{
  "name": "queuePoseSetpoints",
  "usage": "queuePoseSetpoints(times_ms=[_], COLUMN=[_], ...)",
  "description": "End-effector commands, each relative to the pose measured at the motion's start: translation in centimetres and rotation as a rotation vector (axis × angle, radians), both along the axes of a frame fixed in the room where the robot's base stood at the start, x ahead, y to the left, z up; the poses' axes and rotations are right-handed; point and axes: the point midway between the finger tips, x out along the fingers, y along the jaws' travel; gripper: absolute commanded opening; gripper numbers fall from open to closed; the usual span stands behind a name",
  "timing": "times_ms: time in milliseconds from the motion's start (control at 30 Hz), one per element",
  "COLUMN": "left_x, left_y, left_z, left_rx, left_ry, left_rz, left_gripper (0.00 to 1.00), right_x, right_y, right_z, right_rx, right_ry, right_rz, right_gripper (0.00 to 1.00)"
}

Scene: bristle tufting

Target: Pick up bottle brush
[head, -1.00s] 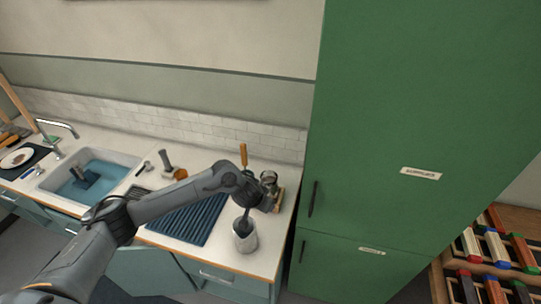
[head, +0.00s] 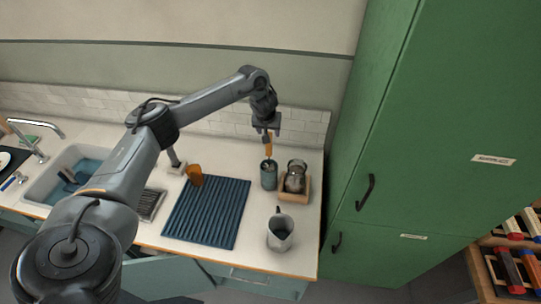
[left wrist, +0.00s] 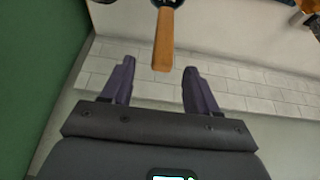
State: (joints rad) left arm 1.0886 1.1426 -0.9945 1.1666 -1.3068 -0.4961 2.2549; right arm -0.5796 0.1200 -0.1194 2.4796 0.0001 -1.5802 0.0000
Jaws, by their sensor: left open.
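The bottle brush has an orange-brown wooden handle (head: 269,147) and stands upright in a dark green cup (head: 268,180) on the counter; its head is hidden in the cup. My left gripper (head: 267,134) is above it, pointing down near the top of the handle. In the left wrist view the handle (left wrist: 163,40) lies between the lines of the two fingers, its end about level with the fingertips. My left gripper (left wrist: 159,68) is open there, with a gap on both sides of the handle. My right gripper is not in view.
A glass jar in a wooden holder (head: 295,183) stands close right of the cup. A grey metal jug (head: 280,233) is in front. A blue ribbed mat (head: 207,213) lies to the left, with an orange item (head: 194,175) behind it. A green cabinet (head: 400,130) rises at the right.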

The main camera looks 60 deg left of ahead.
Motion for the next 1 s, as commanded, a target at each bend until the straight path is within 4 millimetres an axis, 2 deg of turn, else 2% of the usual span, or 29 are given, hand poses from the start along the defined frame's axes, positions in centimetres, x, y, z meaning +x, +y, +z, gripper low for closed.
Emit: queuePoseSetpoints(times_ms=[133,433,700,1000], left_x=[0.5,0.9,1.6,1.8], left_y=[0.4,1.1,2.1,2.4], left_z=[-1.7,-3.3,-6.5,-7.2], left_rx=[-0.001,0.000,0.000,0.001], left_ry=[0.001,0.000,0.001,-0.002], left_rz=[0.000,-0.001,-0.001,-0.001], left_gripper=[0.60,0.60,0.60,0.60], right_x=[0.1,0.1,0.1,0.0], right_y=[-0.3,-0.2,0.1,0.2], right_z=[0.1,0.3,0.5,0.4], right_rx=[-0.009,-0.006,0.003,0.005], right_ry=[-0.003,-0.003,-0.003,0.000], right_rz=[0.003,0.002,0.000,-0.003], right_gripper=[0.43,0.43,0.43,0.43])
